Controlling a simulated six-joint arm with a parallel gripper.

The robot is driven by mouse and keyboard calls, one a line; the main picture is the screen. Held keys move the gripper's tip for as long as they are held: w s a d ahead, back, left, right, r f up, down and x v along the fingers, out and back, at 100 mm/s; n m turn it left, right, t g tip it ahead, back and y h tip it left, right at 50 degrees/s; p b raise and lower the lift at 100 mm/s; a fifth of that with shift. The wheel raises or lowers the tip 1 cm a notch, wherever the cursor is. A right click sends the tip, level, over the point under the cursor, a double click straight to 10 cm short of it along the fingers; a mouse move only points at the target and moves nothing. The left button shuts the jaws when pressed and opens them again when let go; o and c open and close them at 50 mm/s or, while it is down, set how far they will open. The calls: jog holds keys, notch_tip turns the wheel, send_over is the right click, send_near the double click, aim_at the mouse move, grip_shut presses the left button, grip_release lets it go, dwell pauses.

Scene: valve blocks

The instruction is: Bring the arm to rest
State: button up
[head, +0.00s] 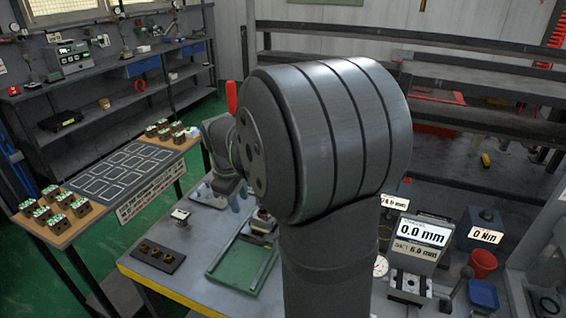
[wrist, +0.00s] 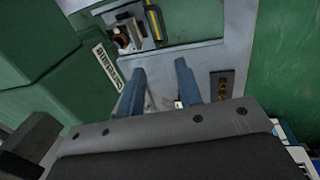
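My gripper (head: 236,202) is partly hidden behind my arm's large grey joint in the head view. It hangs over the near workbench (head: 200,280). In the wrist view its two blue-grey fingers (wrist: 162,85) are well apart, with bare grey surface between them and no held part visible. A small white spot shows beside the right finger. Valve blocks with green tops stand in two groups on the wooden-topped table, one at the near end (head: 50,205) and one at the far end (head: 172,131).
A dark strip with brass-coloured fittings (head: 158,256) and a green tray (head: 222,262) lie on the workbench. The strip also shows in the wrist view (wrist: 222,86). A gauge display reading 0.0 mm (head: 422,233), a red cup (head: 483,263) and a blue bin (head: 484,294) stand at the right.

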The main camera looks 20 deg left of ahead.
aim_at(249, 241)
jog(key=shift+f, duration=0.1)
jog(key=w+f, duration=0.1)
jog(key=f, duration=0.4)
jog(key=w+f, duration=0.1)
jog(key=f, duration=0.5)
jog(key=w+f, duration=0.1)
jog(key=f, duration=0.5)
jog(key=shift+s, duration=0.35)
jog(key=shift+o, duration=0.2)
